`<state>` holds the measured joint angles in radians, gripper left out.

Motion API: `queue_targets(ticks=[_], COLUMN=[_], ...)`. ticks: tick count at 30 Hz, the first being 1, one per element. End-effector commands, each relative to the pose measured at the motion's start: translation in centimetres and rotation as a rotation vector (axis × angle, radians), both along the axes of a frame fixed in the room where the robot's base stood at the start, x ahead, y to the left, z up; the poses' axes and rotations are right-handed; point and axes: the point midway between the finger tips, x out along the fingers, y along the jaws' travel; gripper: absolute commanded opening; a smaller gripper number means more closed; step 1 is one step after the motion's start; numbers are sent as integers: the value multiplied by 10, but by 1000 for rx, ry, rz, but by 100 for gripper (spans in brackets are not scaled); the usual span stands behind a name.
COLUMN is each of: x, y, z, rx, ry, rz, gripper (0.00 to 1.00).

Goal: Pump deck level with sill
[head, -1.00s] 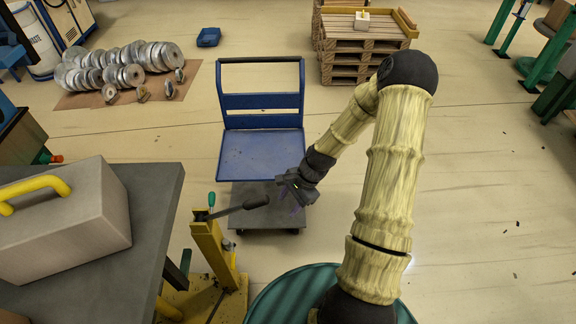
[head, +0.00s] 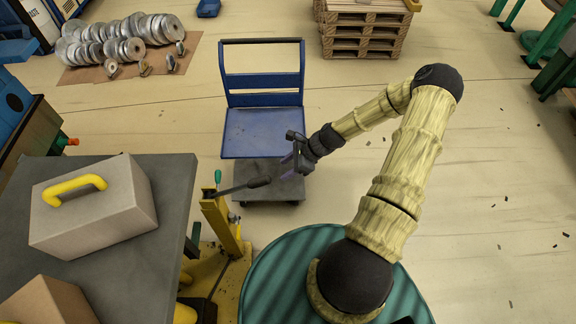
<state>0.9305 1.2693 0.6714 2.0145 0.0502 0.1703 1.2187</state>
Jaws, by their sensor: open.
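A dark grey deck (head: 175,185) fills the lower left of the head view and carries a grey box with a yellow handle (head: 95,212). Beside its right edge stands a yellow pump post (head: 222,222) on a yellow base. My gripper (head: 290,161) is open and empty, a little right of and above the grip in the picture; I see no contact. I cannot tell which edge is the sill.
A blue cart (head: 262,130) with an upright handle stands behind the lever, with a small grey platform (head: 270,182) in front of it. A brown carton (head: 48,303) is at the lower left. Pallets (head: 362,32) stand at the back. The floor at right is mostly clear.

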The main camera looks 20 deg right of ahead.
Motion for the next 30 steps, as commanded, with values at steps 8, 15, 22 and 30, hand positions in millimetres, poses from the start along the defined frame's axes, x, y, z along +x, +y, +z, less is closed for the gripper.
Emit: queue_targets(ticks=[8, 15, 22, 30], x=[3, 5, 8, 12], y=[9, 20, 29, 39], z=[-12, -24, -36, -49], rx=[0, 1, 0, 0], ry=[0, 0, -1, -1], rz=[4, 6, 7, 7], gripper=[47, 47, 47, 47])
